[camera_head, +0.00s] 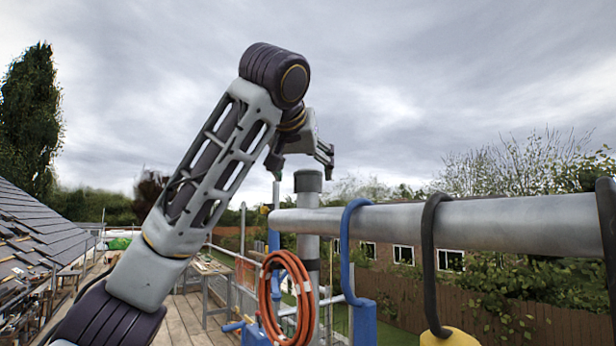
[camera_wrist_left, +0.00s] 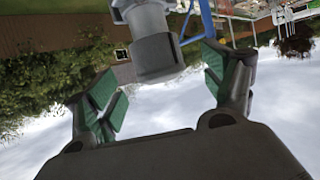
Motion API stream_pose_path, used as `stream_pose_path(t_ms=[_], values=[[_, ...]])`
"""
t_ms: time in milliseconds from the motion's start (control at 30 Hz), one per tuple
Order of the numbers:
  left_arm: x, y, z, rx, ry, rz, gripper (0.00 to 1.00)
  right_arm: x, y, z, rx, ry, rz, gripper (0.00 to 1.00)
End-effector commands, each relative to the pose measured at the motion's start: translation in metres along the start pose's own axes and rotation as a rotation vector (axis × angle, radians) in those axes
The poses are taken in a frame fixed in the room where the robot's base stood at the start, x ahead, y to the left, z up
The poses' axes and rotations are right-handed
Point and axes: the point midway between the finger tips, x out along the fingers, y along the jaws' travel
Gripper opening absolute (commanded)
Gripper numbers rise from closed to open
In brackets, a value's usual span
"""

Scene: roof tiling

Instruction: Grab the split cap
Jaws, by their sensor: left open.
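The split cap (camera_head: 308,182) is a dark grey sleeve on top of an upright metal post, just behind the horizontal rail. It also shows upside down in the left wrist view (camera_wrist_left: 156,52), at the upper middle, in line with the gap between the fingers. My left gripper (camera_head: 302,168) is open and points down over the cap, with one finger to each side in the head view. In the left wrist view its green-padded fingers (camera_wrist_left: 163,78) are spread wide with no visible contact with the cap. My right gripper is not in view.
A thick metal rail (camera_head: 470,226) runs right from the post. A coiled orange hose (camera_head: 272,300), a blue hook (camera_head: 347,250) and a black hook (camera_head: 429,260) hang there. A plank walkway (camera_head: 185,318) and tiled roof (camera_head: 30,225) lie left. Air above the rail is clear.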

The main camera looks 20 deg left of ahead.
Motion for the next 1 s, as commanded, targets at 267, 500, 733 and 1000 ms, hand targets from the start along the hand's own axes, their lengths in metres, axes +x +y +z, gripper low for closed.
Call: stream_pose_path(t_ms=[267, 500, 733, 1000], values=[[0.006, 0.000, 0.001, 0.000, 0.000, 0.000, 0.83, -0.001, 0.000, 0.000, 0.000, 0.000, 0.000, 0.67], [0.007, 0.000, 0.001, 0.000, 0.000, 0.000, 0.83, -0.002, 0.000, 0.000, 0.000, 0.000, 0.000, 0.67], [0.020, 0.001, 0.002, 0.000, -0.001, -0.001, 0.83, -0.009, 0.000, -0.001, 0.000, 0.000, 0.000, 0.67], [0.045, 0.002, 0.004, -0.001, -0.003, -0.001, 0.83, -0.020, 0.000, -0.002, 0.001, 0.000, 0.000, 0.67]])
